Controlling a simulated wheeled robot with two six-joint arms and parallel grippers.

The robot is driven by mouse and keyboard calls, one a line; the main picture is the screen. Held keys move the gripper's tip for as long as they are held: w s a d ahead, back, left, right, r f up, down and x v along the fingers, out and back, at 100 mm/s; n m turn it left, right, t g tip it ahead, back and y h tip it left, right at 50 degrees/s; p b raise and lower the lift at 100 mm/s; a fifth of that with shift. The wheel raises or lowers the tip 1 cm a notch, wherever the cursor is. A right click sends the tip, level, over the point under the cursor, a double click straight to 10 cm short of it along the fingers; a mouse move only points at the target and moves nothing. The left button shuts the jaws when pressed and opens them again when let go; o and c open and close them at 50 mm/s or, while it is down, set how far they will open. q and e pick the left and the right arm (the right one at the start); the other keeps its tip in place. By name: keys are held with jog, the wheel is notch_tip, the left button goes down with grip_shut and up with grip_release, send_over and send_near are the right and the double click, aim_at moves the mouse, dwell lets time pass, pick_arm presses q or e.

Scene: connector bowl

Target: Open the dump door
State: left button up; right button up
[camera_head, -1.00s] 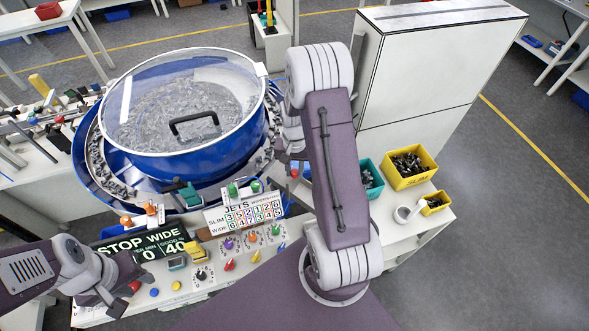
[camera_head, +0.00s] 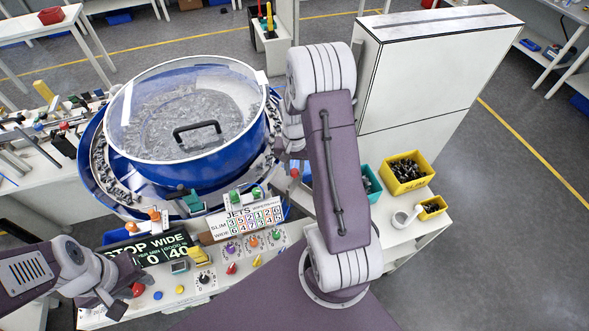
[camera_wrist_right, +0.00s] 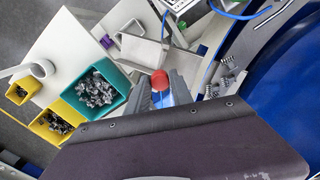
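A round red knob (camera_wrist_right: 159,80) shows in the right wrist view, with a blue part (camera_wrist_right: 162,99) just below it. The knob also shows small in the head view (camera_head: 294,173), beside the blue bowl (camera_head: 185,152). I cannot make out the dump door panel itself. My right gripper (camera_wrist_right: 161,92) has its grey fingers apart on both sides of the blue part, close to the knob; contact is not clear. The forearm hides much of it in the head view. My left gripper (camera_head: 118,300) hangs near the front control panel; its fingers are not clear.
A teal bin (camera_wrist_right: 101,91) and yellow bins (camera_head: 407,172) stand right of the bowl, near a white mug (camera_head: 404,217). A tilted pale chute (camera_wrist_right: 143,50) lies beyond the knob. The control panel (camera_head: 215,280) has several knobs and buttons. A tall white cabinet (camera_head: 430,80) stands behind.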

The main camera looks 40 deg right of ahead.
jog(key=shift+o, duration=1.4)
notch_tip(320, 180, up, 9)
jog(key=shift+b, duration=0.9)
